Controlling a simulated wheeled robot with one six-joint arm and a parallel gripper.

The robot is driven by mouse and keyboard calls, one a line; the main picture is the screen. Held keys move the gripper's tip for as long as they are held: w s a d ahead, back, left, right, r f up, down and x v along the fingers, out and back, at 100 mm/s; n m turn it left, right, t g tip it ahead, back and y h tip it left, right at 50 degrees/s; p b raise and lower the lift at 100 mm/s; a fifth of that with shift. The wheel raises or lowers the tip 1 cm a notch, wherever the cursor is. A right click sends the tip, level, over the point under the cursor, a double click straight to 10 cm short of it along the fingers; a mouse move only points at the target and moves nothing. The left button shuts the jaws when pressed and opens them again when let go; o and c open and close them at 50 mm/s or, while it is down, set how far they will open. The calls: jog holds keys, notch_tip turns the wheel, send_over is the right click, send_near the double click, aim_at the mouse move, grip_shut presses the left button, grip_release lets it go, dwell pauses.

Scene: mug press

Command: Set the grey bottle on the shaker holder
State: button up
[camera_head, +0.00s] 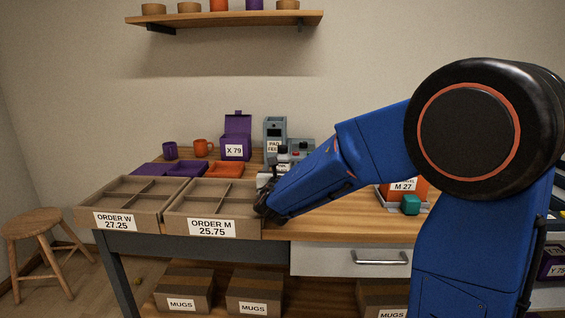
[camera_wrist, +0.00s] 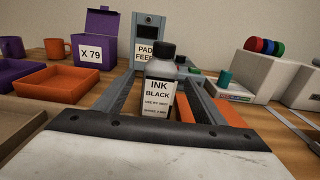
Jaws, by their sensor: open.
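A grey bottle (camera_wrist: 160,85) with a dark cap and a white label reading INK BLACK stands upright, close in front of my gripper in the wrist view. In the head view a dark-capped bottle (camera_head: 283,158) shows just beyond my gripper (camera_head: 266,197). My gripper is open; its two grey fingers (camera_wrist: 164,92) reach forward on either side of the bottle, with visible gaps. I cannot tell how far along the fingers the bottle stands. I cannot identify the shaker holder with certainty in either view.
A grey pad feeder (camera_wrist: 148,35) stands behind the bottle. Left are a purple box X 79 (camera_wrist: 96,45) and an orange tray (camera_wrist: 62,80). Right are light-coloured machines (camera_wrist: 265,70) and a teal piece (camera_wrist: 225,77). Order boxes (camera_head: 210,198) line the front edge.

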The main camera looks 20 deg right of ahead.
aim_at(282, 159)
jog(key=shift+o, duration=0.4)
jog(key=v, duration=0.9)
jog(key=r+v, duration=0.1)
jog(key=v, duration=0.2)
jog(key=shift+r, duration=0.1)
jog(key=x, duration=1.2)
jog(key=shift+x, duration=2.65)
jog(key=shift+r, duration=0.1)
jog(key=c, duration=1.6)
jog(key=shift+r, duration=5.05)
jog(key=shift+c, duration=0.2)
